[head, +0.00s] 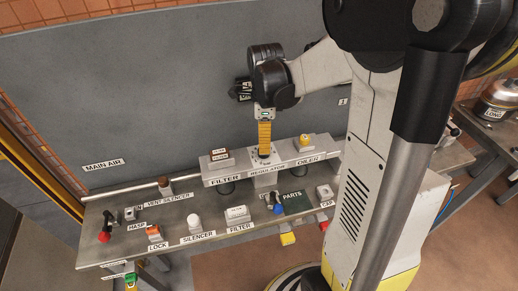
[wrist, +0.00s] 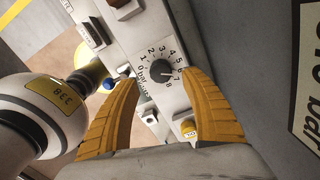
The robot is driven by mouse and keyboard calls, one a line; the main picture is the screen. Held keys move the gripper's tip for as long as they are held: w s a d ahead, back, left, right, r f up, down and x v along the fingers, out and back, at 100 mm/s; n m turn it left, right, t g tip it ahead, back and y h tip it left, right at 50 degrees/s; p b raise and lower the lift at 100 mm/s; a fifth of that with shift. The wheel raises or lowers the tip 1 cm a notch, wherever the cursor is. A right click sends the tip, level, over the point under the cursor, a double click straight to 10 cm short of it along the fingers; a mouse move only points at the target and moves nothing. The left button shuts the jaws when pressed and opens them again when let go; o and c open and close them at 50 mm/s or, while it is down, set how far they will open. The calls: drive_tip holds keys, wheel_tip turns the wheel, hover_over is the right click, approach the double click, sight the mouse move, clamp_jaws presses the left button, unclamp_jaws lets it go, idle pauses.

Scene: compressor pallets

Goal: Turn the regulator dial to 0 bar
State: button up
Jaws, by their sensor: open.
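The regulator block (head: 267,171) stands in the middle of the raised row, between the filter and the oiler. In the wrist view its round black dial (wrist: 163,73) sits on a pale scale plate marked from 0 bar to 8. A small light mark on the dial seems to lie toward the high numbers, but it is too small to read surely. My gripper (head: 264,153) points down over the regulator. In the wrist view its yellow fingers (wrist: 160,82) are open, spread to either side of the dial. Whether they touch it I cannot tell; in the head view the fingers hide the dial.
The filter block (head: 221,163) is at left and the oiler (head: 306,147) with its yellow knob at right, both close by. Several labelled fittings, including the silencer (head: 194,222), stand on the grey bench (head: 100,215). A grey panel (head: 150,90) rises behind.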

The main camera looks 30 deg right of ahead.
wheel_tip(320, 180, down, 5)
drive_tip(key=shift+f+b, duration=0.1)
drive_tip(key=shift+b, duration=0.65)
drive_tip(key=shift+c, duration=0.2)
drive_tip(key=c, duration=1.2)
drive_tip(key=shift+o, duration=0.2)
